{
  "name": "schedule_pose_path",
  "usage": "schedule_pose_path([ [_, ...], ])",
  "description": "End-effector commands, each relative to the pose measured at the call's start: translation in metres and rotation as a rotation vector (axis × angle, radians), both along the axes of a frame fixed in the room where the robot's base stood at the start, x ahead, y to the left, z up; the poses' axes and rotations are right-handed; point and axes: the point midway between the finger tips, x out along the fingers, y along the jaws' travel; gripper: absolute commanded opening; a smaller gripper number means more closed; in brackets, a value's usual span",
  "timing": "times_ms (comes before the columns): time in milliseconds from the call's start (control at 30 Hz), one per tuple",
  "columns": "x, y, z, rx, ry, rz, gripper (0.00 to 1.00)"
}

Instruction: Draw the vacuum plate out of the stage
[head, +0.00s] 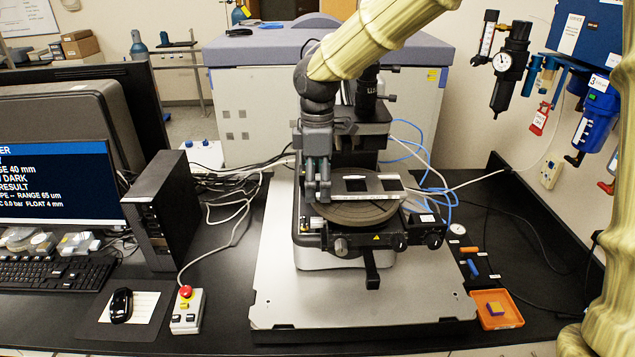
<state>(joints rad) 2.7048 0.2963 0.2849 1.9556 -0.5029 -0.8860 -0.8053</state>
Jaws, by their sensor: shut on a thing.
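The vacuum plate (388,187) is a flat, light plate with two dark squares, lying over the round grey stage (357,214) of the profiler. My gripper (323,192) points down at the left end of the plate, and its fingers are shut on that end. The plate looks level and reaches past the stage on the right. I cannot tell whether it rests on the stage or is slightly raised. My gripper and arm hide the plate's left end and part of the profiler's head (368,100) behind.
A grey base slab (360,300) carries the profiler. Front knobs (341,246) and a lever (371,270) stick out below the stage. Blue tubes and cables run at the right. An orange tray (512,318) sits at the front right, and a red-button control box (187,312) at the left.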

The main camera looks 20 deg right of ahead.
Motion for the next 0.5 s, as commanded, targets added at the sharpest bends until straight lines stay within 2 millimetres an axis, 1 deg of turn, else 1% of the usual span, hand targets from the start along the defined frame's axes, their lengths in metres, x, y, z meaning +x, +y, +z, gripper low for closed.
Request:
schedule_pose_path([
  [500, 0.000, 0.000, 0.023, 0.001, -0.001, 0.000, 0.21],
])
